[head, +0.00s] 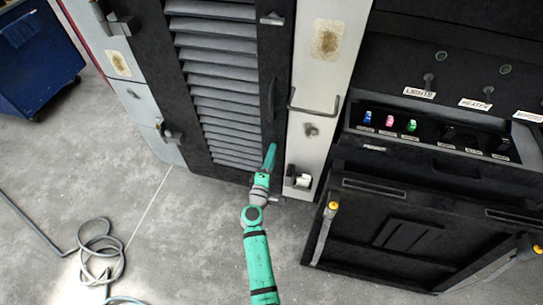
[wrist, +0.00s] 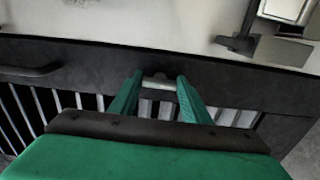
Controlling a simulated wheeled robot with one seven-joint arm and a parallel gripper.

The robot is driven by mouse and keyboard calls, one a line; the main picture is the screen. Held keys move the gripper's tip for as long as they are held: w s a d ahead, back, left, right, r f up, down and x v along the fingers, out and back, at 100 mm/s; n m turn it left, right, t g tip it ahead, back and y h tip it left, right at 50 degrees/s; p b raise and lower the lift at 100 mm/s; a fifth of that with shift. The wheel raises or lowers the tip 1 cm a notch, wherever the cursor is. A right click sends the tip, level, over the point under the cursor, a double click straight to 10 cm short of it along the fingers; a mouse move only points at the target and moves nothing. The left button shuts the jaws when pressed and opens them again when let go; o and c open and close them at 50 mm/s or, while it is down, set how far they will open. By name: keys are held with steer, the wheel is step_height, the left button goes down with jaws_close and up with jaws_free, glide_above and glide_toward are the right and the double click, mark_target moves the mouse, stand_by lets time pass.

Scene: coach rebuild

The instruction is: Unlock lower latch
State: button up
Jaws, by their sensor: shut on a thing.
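The black louvred door (head: 218,85) stands upright and looks closed against the white panel (head: 312,135). My gripper (head: 270,152) is at the door's lower right edge. In the wrist view my gripper (wrist: 160,76) has its two green fingers on either side of a small grey metal piece, the lower latch (wrist: 158,84), and is shut on it. In the head view the gripper hides this latch. The upper latch (head: 272,18) shows as a pale bar at the top right of the door.
A black door handle (head: 272,100) is above my gripper. A bracket handle (head: 316,107) and a small box (head: 298,178) stick out from the white panel. A black console (head: 420,230) stands at right. A hose (head: 100,255) lies on the otherwise clear floor at left; a blue bin (head: 38,65) is behind.

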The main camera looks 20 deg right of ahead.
steer(key=o, duration=1)
steer(key=shift+o, duration=0.2)
steer(key=v, duration=1)
steer(key=shift+s+a, duration=0.3)
steer(key=s+a+f+m+y, duration=0.1)
steer(key=s+a+f+y, duration=0.15)
steer(key=s, duration=0.35)
steer(key=s+a+f+m+g+y, duration=0.1)
steer(key=s+a+f+y, duration=0.1)
steer(key=s+a, duration=0.35)
steer(key=s+a+f+m+y, duration=0.1)
steer(key=s+f+y, duration=0.15)
steer(key=s, duration=0.45)
steer(key=s+a+r+m+y, duration=0.1)
steer(key=s+r+m, duration=0.3)
steer(key=s+r, duration=0.4)
steer(key=s+a+r+m+t+y, duration=0.1)
steer(key=s+a+r+m, duration=0.3)
steer(key=s+r, duration=0.4)
steer(key=shift+s+y, duration=0.5)
steer(key=shift+s, duration=0.15)
